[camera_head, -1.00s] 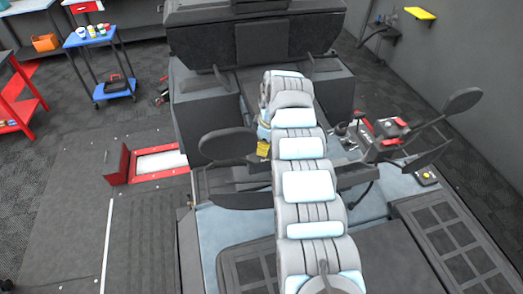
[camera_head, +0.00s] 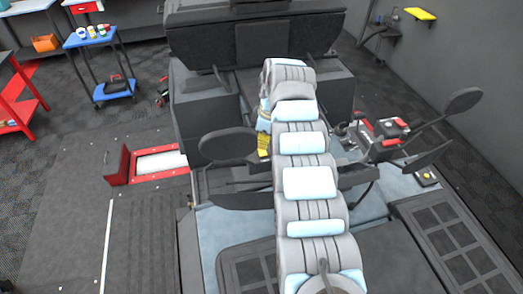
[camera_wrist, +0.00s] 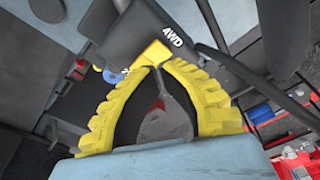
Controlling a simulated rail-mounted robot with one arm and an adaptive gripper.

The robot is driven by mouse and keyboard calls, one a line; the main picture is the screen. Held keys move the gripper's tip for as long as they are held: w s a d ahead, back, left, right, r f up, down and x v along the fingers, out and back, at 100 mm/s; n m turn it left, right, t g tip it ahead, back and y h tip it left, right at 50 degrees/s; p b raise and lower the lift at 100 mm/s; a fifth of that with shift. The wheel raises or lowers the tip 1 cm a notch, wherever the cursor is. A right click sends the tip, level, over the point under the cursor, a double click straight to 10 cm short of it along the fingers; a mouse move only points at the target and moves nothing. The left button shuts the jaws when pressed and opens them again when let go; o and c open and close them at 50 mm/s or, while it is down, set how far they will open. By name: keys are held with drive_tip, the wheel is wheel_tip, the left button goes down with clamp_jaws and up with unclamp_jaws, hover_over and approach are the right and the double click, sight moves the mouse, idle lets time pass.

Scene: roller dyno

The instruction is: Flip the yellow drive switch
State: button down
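In the wrist view, my gripper (camera_wrist: 158,68) shows as two ribbed yellow fingers that bow outward and come close together at the tips. A small yellow block (camera_wrist: 150,53), which looks like the drive switch, sits at the fingertips on a dark panel (camera_wrist: 125,35) marked "4WD". The yellow of block and fingers overlaps, so I cannot tell whether they touch or whether the fingers are shut. In the head view, part of my gripper (camera_head: 263,143) shows yellow at the left edge of my arm; the switch cannot be made out there.
A grey paddle-shaped part (camera_wrist: 167,118) with a thin stem shows between the fingers. In the head view, dark round paddles stand left (camera_head: 229,146) and right (camera_head: 464,101) of my arm. A red-topped control box (camera_head: 390,127) is at right. Open floor lies left.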

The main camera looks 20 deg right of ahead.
sight(263, 154)
drive_tip(key=shift+r, duration=1.65)
